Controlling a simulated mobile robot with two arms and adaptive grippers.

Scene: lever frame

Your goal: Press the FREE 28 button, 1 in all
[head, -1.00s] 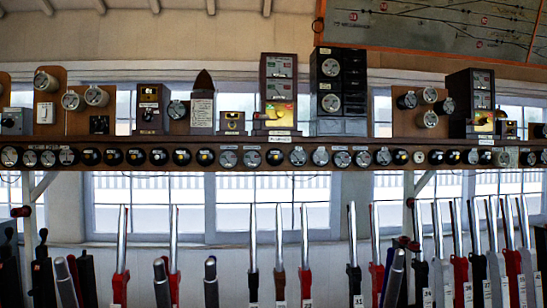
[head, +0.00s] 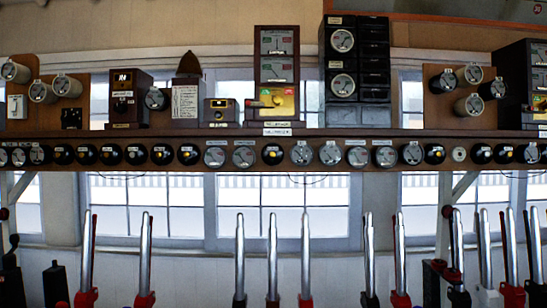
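I cannot read a FREE 28 label in the head view, so I cannot tell which button it is. A row of round black and grey dials or buttons (head: 272,154) runs along the front edge of the shelf, with small labels too blurred to read. Some of the black ones have yellow centres, such as the yellow-centred button (head: 187,154) left of the middle. Neither of my grippers shows in the head view.
The wooden shelf (head: 330,134) carries a brass-fronted instrument (head: 277,98), a tall black cabinet (head: 373,75) and other boxes. Upright metal levers (head: 272,250) stand in a row below, in front of windows. A wide gap in the levers lies left of the middle.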

